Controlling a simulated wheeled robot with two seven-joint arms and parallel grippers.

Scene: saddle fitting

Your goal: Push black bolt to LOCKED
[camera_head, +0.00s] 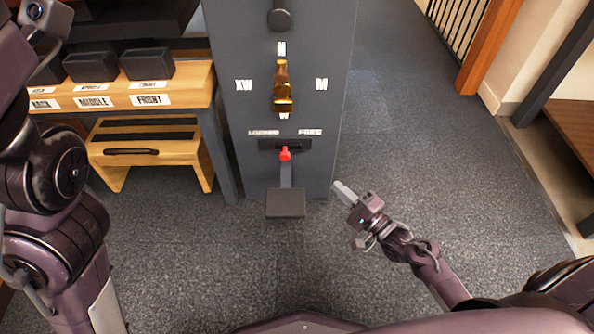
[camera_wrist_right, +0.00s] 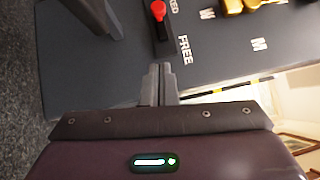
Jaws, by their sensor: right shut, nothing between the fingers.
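The bolt shows as a red knob (camera_head: 285,153) on a black slot plate (camera_head: 302,143) low on the grey panel (camera_head: 230,100). The label LOCKED (camera_head: 263,132) is above the slot's left part and FREE (camera_head: 310,132) above its right part. The knob sits near the middle of the slot in the head view. The red knob also shows in the right wrist view (camera_wrist_right: 158,9), near the top edge. My right gripper (camera_head: 342,188) is shut and empty, to the right of and below the knob, apart from it. My left gripper is out of view; only its arm shows.
A brass-coloured pointer (camera_head: 283,88) sits above the slot among letter labels. A black pedal-like block (camera_head: 286,203) juts out below the slot. A wooden bench with black bins (camera_head: 147,64) and a step stool (camera_head: 150,150) stand at left. Floor right of the panel is clear.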

